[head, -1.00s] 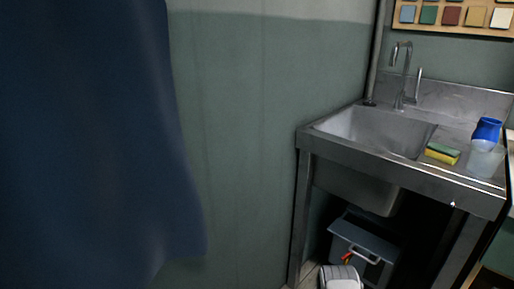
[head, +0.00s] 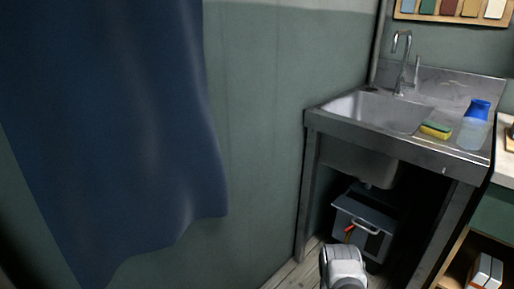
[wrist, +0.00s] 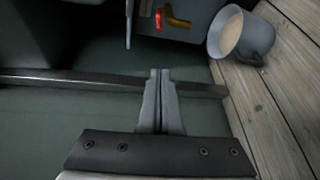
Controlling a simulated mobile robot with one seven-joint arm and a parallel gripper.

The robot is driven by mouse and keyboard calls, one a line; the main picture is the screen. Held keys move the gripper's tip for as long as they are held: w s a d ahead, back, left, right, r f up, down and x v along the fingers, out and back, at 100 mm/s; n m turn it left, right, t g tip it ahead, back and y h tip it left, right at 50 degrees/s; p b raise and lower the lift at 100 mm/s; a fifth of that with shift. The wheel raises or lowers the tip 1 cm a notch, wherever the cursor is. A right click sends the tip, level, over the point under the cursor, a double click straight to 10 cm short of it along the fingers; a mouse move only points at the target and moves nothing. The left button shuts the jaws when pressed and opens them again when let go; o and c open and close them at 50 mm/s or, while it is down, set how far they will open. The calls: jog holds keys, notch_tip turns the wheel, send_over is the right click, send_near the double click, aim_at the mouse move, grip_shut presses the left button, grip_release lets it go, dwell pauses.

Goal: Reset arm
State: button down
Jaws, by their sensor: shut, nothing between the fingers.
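My gripper (wrist: 160,76) shows in the wrist view with its two grey fingers pressed together and nothing between them. The fingertips are in front of a dark metal bar (wrist: 60,79), with a green surface behind. In the head view only a white and grey part of my arm shows at the bottom edge, in front of the sink's lower area; the fingers are not visible there.
A steel sink (head: 335,119) stands on legs at right, with a sponge (head: 436,130) and blue-capped bottle (head: 474,125). A grey box (head: 362,222) sits underneath. A blue curtain (head: 120,120) hangs left. A grey cup-like container (wrist: 262,38) rests by wooden planks (wrist: 262,110).

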jog(key=w+r+m, duration=0.2)
jog(key=w+r, duration=0.4)
jog(key=r, duration=0.2)
jog(key=a+r+m+g+y, duration=0.2)
jog(key=a+r+m, duration=0.1)
jog(key=r, duration=1)
jog(key=a+r+m+g+y, duration=0.15)
jog(key=a+r, duration=0.25)
jog(key=r, duration=1)
jog(key=s+a+r+m+g+y, duration=0.1)
jog(key=s+a+r+m+g, duration=0.15)
jog(key=s+r, duration=0.6)
jog(key=s+a+r+m+g+y, duration=0.15)
jog(key=s+a+r, duration=0.25)
jog(key=s+r, duration=0.4)
jog(key=s+a+r+m+g, duration=0.15)
jog(key=s+m, duration=0.25)
jog(key=s, duration=2.3)
notch_tip(320, 180, up, 28)
jog(key=p, duration=2.8)
jog(key=shift+s+a+g, duration=0.35)
jog(key=shift+g, duration=0.05)
